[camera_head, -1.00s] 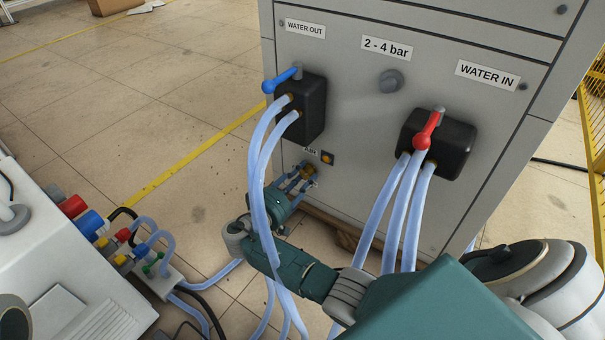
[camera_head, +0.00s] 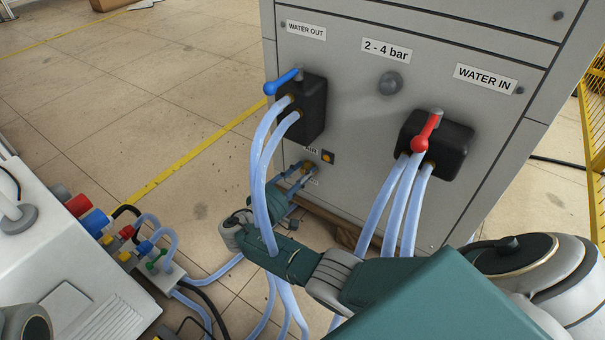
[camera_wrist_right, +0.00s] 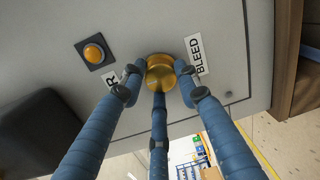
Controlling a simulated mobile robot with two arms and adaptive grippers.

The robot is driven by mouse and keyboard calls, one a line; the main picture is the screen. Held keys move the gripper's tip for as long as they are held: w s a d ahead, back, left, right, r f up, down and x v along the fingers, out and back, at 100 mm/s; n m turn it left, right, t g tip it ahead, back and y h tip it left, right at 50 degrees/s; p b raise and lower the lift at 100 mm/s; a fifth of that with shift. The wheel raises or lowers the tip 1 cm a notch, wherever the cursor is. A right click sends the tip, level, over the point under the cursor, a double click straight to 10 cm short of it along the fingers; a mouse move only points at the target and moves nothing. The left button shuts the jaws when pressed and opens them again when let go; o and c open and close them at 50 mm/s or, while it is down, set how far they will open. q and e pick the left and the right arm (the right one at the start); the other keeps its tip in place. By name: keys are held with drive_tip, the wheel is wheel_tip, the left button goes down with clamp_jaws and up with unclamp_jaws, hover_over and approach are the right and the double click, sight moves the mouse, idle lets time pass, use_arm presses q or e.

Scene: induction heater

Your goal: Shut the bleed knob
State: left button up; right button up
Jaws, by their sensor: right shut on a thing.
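The bleed knob is a round brass-coloured knob (camera_wrist_right: 160,74) beside the BLEED label (camera_wrist_right: 196,54) on the cabinet's grey panel. My right gripper (camera_wrist_right: 158,80) has blue jointed fingers, and they are shut on the knob from several sides. In the head view the right gripper (camera_head: 300,172) reaches the low left part of the panel, under the WATER OUT block, where the fingers mostly cover the knob. My left gripper is not in view.
An orange button (camera_head: 328,157) sits just beside the knob. Pale blue hoses from the blue-handled WATER OUT block (camera_head: 314,108) hang across my right arm. The red-handled WATER IN block (camera_head: 450,143) has more hoses. A white machine (camera_head: 60,250) stands at left.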

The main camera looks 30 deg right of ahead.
drive_tip(key=shift+w+a+r, duration=0.1)
drive_tip(key=shift+w+r, duration=0.1)
drive_tip(key=shift+w, duration=0.05)
idle(0.3)
drive_tip(key=o, duration=1)
drive_tip(key=shift+o, duration=0.9)
drive_tip(key=shift+f, duration=0.15)
drive_tip(key=shift+s, duration=0.1)
drive_tip(key=v, duration=1.2)
